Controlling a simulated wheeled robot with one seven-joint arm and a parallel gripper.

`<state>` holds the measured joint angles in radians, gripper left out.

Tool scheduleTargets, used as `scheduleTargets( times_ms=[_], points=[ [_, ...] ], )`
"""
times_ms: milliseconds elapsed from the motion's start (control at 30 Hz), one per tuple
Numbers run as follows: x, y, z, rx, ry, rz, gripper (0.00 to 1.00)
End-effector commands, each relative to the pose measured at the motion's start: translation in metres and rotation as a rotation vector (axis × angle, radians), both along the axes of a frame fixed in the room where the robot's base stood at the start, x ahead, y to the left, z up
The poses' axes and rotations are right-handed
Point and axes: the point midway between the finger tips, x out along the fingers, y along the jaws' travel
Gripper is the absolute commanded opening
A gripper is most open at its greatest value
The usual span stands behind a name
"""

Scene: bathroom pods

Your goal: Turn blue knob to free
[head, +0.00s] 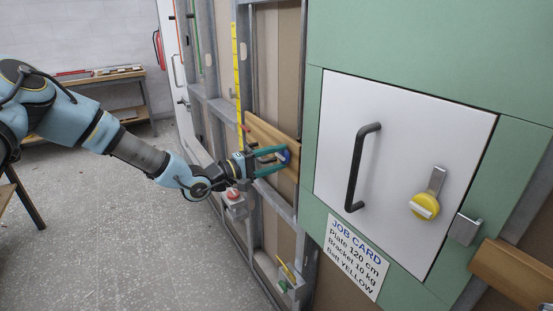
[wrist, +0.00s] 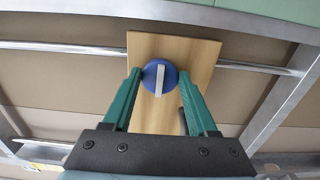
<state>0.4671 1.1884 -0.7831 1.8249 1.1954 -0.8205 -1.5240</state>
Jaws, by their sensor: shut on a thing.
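The blue knob (wrist: 172,75) is a round disc with a pale grey bar across its face, mounted on a wooden board (wrist: 200,53). In the wrist view the bar stands nearly upright, tilted slightly. The knob also shows in the head view (head: 285,157), partly covered by the green fingers. My gripper (wrist: 160,82) has its two green fingers on either side of the knob, with their tips at its left and right edges. It is shut on the knob. A dark stub (wrist: 183,121) shows on the board by the right finger, partly hidden.
A white panel door with a black handle (head: 356,168) and a yellow knob (head: 425,205) is at the right. A job card (head: 354,258) hangs below it. Boxes with a red button (head: 233,194) and a yellow lever (head: 288,272) sit lower on the frame.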

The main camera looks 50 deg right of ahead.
Motion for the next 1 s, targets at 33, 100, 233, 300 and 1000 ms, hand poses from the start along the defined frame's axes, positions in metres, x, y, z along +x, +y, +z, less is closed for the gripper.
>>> scheduleTargets(
  times_ms=[33,100,233,300,1000],
  points=[
    [0.0015,-0.0004,0.0015,-0.002,0.004,0.003,0.03],
    [0.0016,-0.0004,0.0015,-0.001,0.006,0.003,0.03],
    [0.0015,-0.0004,0.0015,-0.001,0.006,0.003,0.03],
    [0.0015,-0.0004,0.0015,-0.001,0.006,0.003,0.03],
    [0.0032,0.0054,-0.0007,0.001,0.004,0.002,0.89]
  ],
)
